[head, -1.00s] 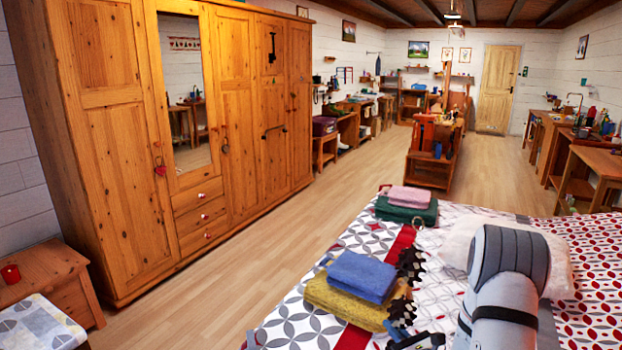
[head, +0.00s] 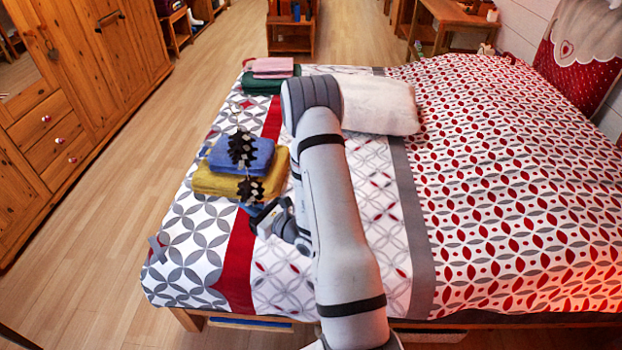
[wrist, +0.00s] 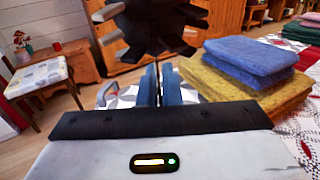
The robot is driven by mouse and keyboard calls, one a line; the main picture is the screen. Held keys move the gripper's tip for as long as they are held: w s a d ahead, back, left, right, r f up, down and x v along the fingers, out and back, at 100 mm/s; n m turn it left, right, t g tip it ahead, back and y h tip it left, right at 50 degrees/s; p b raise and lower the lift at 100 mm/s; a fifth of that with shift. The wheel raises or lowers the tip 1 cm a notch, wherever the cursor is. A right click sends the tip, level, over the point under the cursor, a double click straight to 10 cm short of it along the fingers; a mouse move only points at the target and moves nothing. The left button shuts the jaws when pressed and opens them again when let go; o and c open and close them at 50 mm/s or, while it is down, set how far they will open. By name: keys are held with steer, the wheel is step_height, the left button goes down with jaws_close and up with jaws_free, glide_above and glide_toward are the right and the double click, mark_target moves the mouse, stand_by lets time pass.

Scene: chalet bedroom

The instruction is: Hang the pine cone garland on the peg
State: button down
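The pine cone garland shows as dark, spiky cones (head: 242,148) in front of the blue towel in the head view, with another cone lower, before the yellow towel. In the wrist view one large dark cone (wrist: 150,25) is just beyond the fingertips. My gripper (wrist: 159,82) has its two blue fingers close together with a thin dark strand between them, so it looks shut on the garland. In the head view my gripper (head: 262,213) is over the near left part of the bed, beside the yellow towel. I cannot make out the peg.
The blue towel (head: 240,155) lies on the yellow towel (head: 215,182) on the bed (head: 480,200). A pink and green towel stack and a white pillow (head: 380,105) lie farther back. The wooden wardrobe (head: 85,85) stands left across clear floor (head: 150,150).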

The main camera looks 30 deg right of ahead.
steer(key=s+d+m+t+h+b, duration=0.1)
steer(key=d+h+b, duration=0.3)
steer(key=d+b, duration=0.5)
steer(key=s+d+f+m+t+h+b, duration=0.1)
steer(key=s+d+m+h+b, duration=0.3)
steer(key=d+b, duration=0.6)
steer(key=shift+s+d, duration=0.15)
steer(key=shift+d, duration=5.45)
step_height(320, 180, down, 10)
steer(key=b, duration=0.2)
steer(key=shift+r+b, duration=0.2)
steer(key=shift+b, duration=0.15)
steer(key=shift+f, duration=0.1)
steer(key=shift+f, duration=0.15)
steer(key=c, duration=1.6)
jaws_free()
